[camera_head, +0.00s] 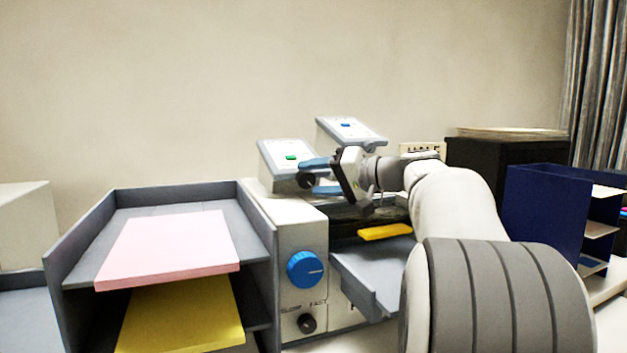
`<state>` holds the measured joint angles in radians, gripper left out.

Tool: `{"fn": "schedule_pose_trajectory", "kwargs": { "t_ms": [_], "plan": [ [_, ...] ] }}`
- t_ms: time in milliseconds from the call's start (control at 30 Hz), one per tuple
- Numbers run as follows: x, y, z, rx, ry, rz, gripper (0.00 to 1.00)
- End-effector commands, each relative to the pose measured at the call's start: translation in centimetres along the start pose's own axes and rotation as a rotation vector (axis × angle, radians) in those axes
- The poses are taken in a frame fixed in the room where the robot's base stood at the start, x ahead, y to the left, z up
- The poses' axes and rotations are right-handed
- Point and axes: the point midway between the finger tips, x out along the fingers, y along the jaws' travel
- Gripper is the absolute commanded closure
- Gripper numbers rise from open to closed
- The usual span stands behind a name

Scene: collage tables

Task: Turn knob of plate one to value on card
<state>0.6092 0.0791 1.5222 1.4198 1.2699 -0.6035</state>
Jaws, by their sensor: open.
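A blue knob (305,269) with a pale pointer line toward the right sits on the front of a white machine (290,234). Below it is a small black knob (306,323) near the printed words SLOW and FAST. Two tilted panels stand behind: one with a green mark (279,151) and one with a blue mark (350,127). I cannot tell which part is plate one. My gripper (312,176) is open, its bluish fingers pointing left in front of the green-marked panel, above the machine. A dark round part shows between the fingers; contact is unclear. No card with a readable value shows.
A grey tray (61,262) with pink and yellow paper stacks stands at left. A second grey tray (370,273) and a yellow pad (385,231) lie right of the knobs. A black box (490,158) and a navy organizer (545,212) stand at right. My arm hides the middle right.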

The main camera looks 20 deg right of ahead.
Motion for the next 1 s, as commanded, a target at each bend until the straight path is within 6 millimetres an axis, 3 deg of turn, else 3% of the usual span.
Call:
{"fn": "schedule_pose_trajectory", "kwargs": {
  "t_ms": [200, 433, 800, 1000],
  "plan": [
    [-3.9, 0.1, 0.0, 0.001, 0.004, 0.003, 0.42],
    [-6.4, 0.0, 0.0, 0.0, 0.001, 0.001, 0.42],
    [-6.5, -0.1, 0.0, -0.001, -0.006, 0.004, 0.42],
    [-4.5, -1.9, 0.2, -0.027, -0.144, 0.113, 0.42]
  ]
}}
